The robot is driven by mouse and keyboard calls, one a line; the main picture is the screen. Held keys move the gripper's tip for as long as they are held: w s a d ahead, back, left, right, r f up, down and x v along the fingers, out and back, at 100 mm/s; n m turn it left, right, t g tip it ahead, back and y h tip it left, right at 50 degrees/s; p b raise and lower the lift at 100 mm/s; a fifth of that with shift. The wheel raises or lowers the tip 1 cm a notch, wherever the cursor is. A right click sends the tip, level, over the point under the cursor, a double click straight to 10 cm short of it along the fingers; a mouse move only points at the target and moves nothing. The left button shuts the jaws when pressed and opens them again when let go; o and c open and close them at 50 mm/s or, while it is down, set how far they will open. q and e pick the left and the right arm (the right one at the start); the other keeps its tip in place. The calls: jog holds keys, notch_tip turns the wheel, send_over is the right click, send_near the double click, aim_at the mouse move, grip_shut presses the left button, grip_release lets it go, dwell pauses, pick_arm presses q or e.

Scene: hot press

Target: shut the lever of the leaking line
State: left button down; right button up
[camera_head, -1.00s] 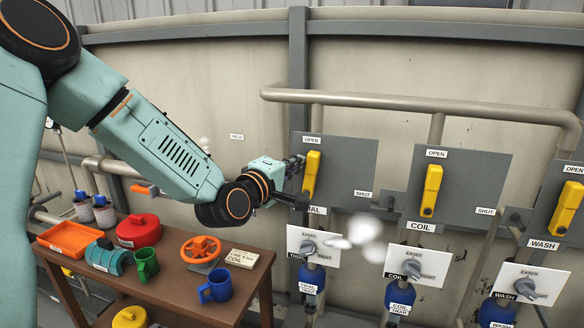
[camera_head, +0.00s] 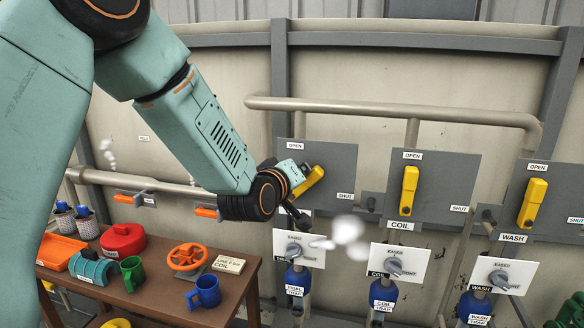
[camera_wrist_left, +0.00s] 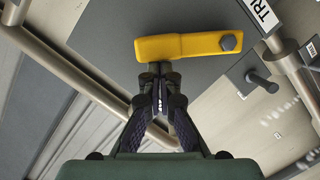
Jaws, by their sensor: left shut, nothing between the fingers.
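Three yellow levers stand on grey plates with OPEN and SHUT labels. The left lever (camera_head: 311,181), on the TRIAL line, is tilted to the right, between OPEN and SHUT; it also shows in the left wrist view (camera_wrist_left: 186,46). The COIL lever (camera_head: 408,190) and WASH lever (camera_head: 532,202) stand near upright, towards OPEN. My left gripper (camera_wrist_left: 160,80) is shut and empty, its fingertips against or right beside the left lever's edge; contact is unclear. In the head view my arm partly hides it. White steam puffs (camera_head: 349,231) hang right of the TRIAL trap dial. My right gripper is not in view.
Below the levers are white cards with grey dials, such as the TRIAL one (camera_head: 294,250), and blue traps. A brown bench (camera_head: 172,292) at lower left holds mugs, an orange wheel and a LINE/COIL sign. A pipe (camera_head: 390,112) runs above the plates. Fainter puffs show far left.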

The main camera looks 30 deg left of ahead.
aim_at(317, 180)
pick_arm(q)
jog(key=shift+w+d+f+m, duration=0.1)
jog(key=shift+d+f+m, duration=0.15)
jog(key=shift+d+m, duration=0.6)
jog(key=shift+w+d+f+m+g+y, duration=0.2)
jog(key=shift+w+d+f+m+y, duration=0.15)
jog(key=shift+m, duration=0.2)
jog(key=shift+w+d+f+m+g+y, duration=0.15)
jog(key=shift+d+f+m+g+y, duration=0.1)
jog(key=shift+d+f+m, duration=0.2)
jog(key=shift+s+d+f+m+y, duration=0.1)
jog(key=shift+d+f+m+y, duration=0.15)
jog(key=shift+m, duration=0.35)
jog(key=shift+s+d+f+m+y, duration=0.15)
jog(key=shift+f+m, duration=0.2)
jog(key=shift+m, duration=0.2)
jog(key=shift+w+d+f, duration=0.2)
jog(key=shift+w+f, duration=0.2)
jog(key=shift+f, duration=0.1)
jog(key=shift+s, duration=0.25)
jog(key=shift+w, duration=0.15)
